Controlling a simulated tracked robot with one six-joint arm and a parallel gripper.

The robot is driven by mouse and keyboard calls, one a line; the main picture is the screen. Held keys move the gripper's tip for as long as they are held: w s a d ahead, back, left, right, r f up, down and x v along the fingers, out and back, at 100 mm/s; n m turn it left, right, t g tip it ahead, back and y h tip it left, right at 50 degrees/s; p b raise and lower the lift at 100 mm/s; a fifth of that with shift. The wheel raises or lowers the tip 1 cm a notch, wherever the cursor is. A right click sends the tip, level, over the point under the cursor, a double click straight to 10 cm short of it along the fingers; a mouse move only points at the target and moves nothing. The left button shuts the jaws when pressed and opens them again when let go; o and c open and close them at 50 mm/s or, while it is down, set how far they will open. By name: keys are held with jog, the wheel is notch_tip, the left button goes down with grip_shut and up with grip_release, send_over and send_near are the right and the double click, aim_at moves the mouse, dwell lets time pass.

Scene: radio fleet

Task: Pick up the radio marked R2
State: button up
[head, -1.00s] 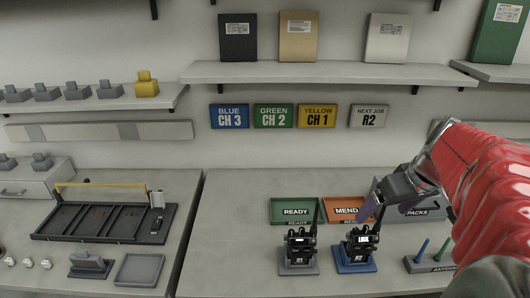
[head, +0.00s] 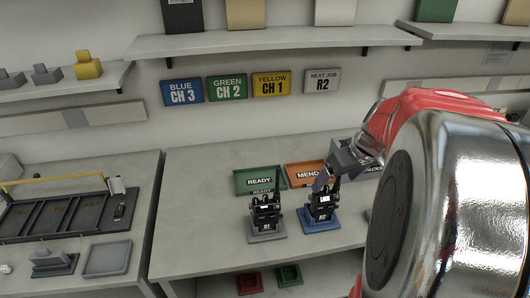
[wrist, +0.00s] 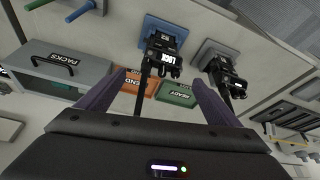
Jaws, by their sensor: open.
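Two black radios stand upright on the bench. One radio (head: 265,212) is on a grey stand (head: 267,236); the other radio (head: 321,203) is on a blue stand (head: 322,222) to its right.
Behind the radios lie a green READY tray (head: 243,186) and an orange MEND tray (head: 300,167). A grey PACKS box (wrist: 62,75) is beside them. A wall sign (head: 321,82) reads NEXT JOB R2. The bench left of the radios is clear.

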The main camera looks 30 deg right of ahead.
aim_at(328, 187)
jog(key=shift+x, duration=1.1)
jog(key=shift+x, duration=2.55)
jog(key=shift+w+a, duration=0.1)
jog(key=shift+w, duration=0.05)
jog(key=shift+r, duration=0.1)
jog(key=c, duration=1.6)
